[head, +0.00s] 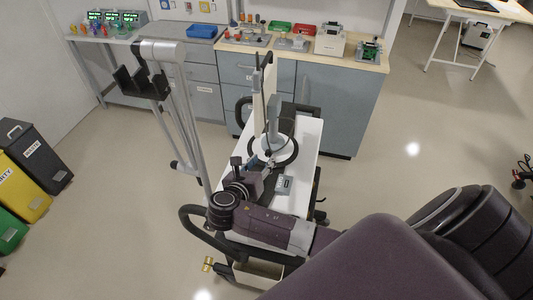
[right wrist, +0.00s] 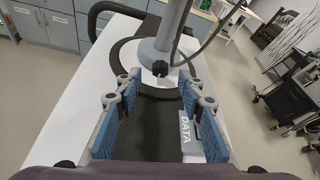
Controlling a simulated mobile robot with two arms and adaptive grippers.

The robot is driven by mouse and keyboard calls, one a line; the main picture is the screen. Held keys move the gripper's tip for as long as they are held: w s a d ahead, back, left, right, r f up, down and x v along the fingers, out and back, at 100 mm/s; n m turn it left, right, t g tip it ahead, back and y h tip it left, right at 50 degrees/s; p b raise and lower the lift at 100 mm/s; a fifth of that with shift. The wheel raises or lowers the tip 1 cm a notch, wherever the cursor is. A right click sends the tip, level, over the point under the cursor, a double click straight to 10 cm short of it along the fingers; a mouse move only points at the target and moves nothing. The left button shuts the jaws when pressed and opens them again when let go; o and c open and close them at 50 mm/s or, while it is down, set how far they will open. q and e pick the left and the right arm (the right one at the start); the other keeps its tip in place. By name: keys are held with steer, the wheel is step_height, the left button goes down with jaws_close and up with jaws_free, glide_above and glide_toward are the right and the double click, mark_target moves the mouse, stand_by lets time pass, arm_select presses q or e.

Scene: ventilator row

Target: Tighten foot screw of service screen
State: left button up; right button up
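The service screen (head: 258,92) shows nearly edge-on in the head view, on a grey post above a cart. In the right wrist view its grey post (right wrist: 174,22) rises from a round foot. A small black knob (right wrist: 160,68), apparently the foot screw, sits on the near side of the post's foot. My right gripper (head: 262,163) is just in front of the foot in the head view. In the right wrist view the right gripper (right wrist: 162,92) is open, its blue pads apart with nothing between them, and the knob is straight ahead. My left gripper is not in view.
The white cart top (head: 307,140) carries the foot and a small grey box marked DATA (head: 284,184), which lies close to the right finger (right wrist: 208,130). A grey pole with a black holder (head: 140,82) stands left. A counter (head: 375,62) lies behind.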

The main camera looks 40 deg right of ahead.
mark_target(268, 155)
steer(key=x, duration=0.3)
steer(key=shift+w+d+f, duration=0.1)
steer(key=shift+d+f, duration=0.1)
steer(key=shift+d, duration=0.1)
steer(key=shift+c, duration=0.2)
steer(key=shift+d, duration=0.1)
steer(key=c, duration=0.8)
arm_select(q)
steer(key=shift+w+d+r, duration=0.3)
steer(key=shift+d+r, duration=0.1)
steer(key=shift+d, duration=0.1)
arm_select(e)
jaws_close()
